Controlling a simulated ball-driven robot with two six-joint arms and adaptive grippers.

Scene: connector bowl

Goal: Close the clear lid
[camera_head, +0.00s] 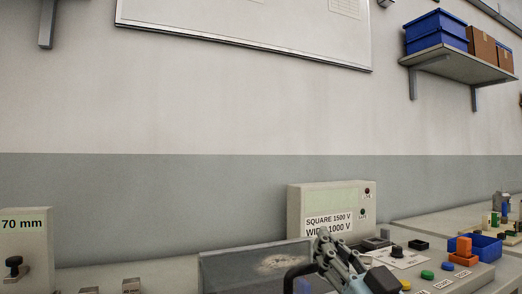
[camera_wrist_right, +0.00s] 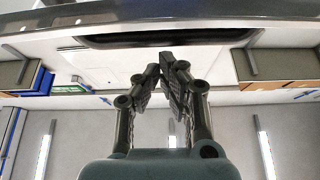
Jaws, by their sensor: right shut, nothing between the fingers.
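A grey, see-through-looking panel (camera_head: 240,270), which I take to be the clear lid, stands raised at the bottom of the head view, with a pale smudge on it. A black bar handle (camera_head: 291,277) shows at its right side. My right gripper (camera_head: 322,238) is just right of the panel, shut and empty, fingers pointing up. In the right wrist view my right gripper (camera_wrist_right: 167,62) has its fingertips together just below a long black handle (camera_wrist_right: 165,39) on a grey edge. I cannot tell whether they touch it. The lid's lower part is cut off. My left gripper is out of view.
A box labelled "SQUARE 1500 V" (camera_head: 295,208) stands behind the gripper. A panel with coloured buttons (camera_head: 427,275) and a blue bin (camera_head: 487,246) are to the right. A "70 mm" box (camera_head: 38,245) with a black knob stands at far left.

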